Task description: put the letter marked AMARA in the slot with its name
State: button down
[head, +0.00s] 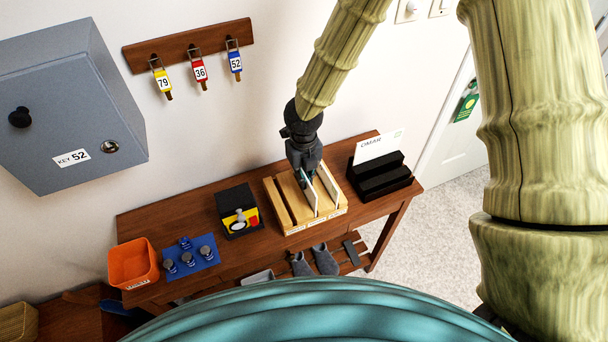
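The wooden slotted rack (282,206) stands on the brown console table. Small labels run along its front edge, too small to read. One white letter (310,197) stands upright at the rack's middle, directly below my gripper (305,178). Another pale letter (329,184) stands just to its right. I cannot read a name on either, so I cannot tell which is AMARA. My gripper points down over the rack with its fingertips at the top of the middle letter. Whether the fingers grip it is hidden. A letter marked OMAR (379,146) stands in the black holder (384,181).
Left of the rack are a black and yellow box (238,212), a blue mat (206,253) with several small knobs, and an orange bin (134,264). A grey key cabinet (75,105) and a key rail (187,45) hang on the wall. Shoes (325,260) lie below.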

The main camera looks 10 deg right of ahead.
jog(key=c, duration=1.2)
grip_release()
jog(key=shift+o, duration=0.2)
jog(key=shift+r, duration=0.2)
jog(key=shift+r+p, duration=2.35)
jog(key=shift+p, duration=0.35)
jog(key=shift+s+f, duration=0.1)
